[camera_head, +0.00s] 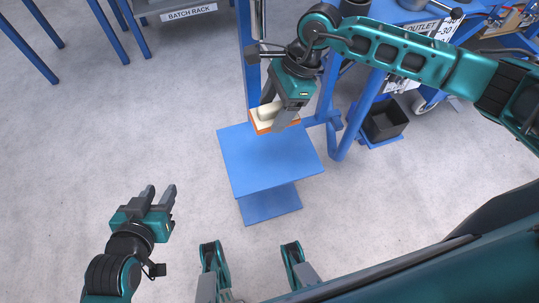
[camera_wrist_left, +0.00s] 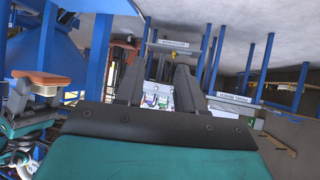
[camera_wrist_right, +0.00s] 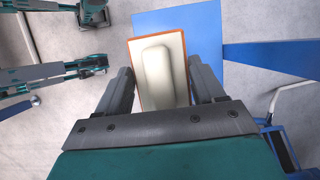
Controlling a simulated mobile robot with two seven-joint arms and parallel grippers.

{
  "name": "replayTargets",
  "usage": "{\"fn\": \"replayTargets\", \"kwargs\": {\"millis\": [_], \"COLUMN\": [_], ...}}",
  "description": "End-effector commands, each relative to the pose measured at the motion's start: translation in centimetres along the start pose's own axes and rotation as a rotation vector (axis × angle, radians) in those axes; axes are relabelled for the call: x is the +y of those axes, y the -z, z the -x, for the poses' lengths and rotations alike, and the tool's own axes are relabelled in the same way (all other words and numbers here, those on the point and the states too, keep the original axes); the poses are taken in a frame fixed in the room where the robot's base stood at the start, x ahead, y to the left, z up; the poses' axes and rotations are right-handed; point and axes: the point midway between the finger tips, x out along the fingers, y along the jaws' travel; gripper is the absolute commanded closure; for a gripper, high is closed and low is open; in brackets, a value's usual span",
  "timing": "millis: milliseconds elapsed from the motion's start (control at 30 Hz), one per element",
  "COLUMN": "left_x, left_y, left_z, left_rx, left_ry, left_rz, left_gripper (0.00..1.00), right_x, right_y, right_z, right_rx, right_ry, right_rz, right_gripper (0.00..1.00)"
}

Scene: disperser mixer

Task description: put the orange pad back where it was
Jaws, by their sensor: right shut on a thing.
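The orange pad (camera_head: 262,128), with a cream raised top, is between the fingers of my right gripper (camera_head: 270,114). In the right wrist view the pad (camera_wrist_right: 160,70) lies between the two fingers (camera_wrist_right: 163,88), its orange rim showing around the cream face. In the head view it overlaps the back edge of a blue square platform (camera_head: 265,165); its height above the platform is unclear. My left gripper (camera_head: 161,192) is open and empty, over bare floor left of the platform. Its spread fingers also show in the left wrist view (camera_wrist_left: 157,88).
A blue post (camera_head: 245,45) and blue frame legs (camera_head: 360,112) stand behind and right of the platform. A black bin (camera_head: 385,122) is on the right. A rack labelled batch rack (camera_head: 188,12) stands at the back left. The left floor is clear.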

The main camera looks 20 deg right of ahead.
Motion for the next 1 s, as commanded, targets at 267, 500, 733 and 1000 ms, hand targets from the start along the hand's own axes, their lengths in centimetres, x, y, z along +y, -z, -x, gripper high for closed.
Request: {"fn": "replayTargets", "kwargs": {"millis": [267, 500, 733, 1000], "left_x": [0.2, 0.6, 1.3, 1.4], "left_y": [-1.6, -2.3, -2.0, -2.4], "left_z": [-0.7, -1.4, -1.8, -2.2], "left_rx": [-0.018, -0.021, -0.012, -0.007], "left_ry": [-0.008, -0.021, -0.034, -0.038], "left_rz": [0.000, 0.003, 0.014, 0.014], "left_gripper": [0.62, 0.62, 0.62, 0.62], "right_x": [0.1, 0.1, 0.0, 0.0], "right_y": [2.1, 4.5, 5.8, 6.8], "right_z": [-5.3, -11.3, -14.4, -16.8], "right_rx": [0.000, 0.000, 0.000, 0.000], "right_ry": [0.002, 0.003, 0.005, 0.004], "right_rz": [-0.024, -0.021, -0.018, -0.019], "right_gripper": [0.60, 0.60, 0.60, 0.60]}}
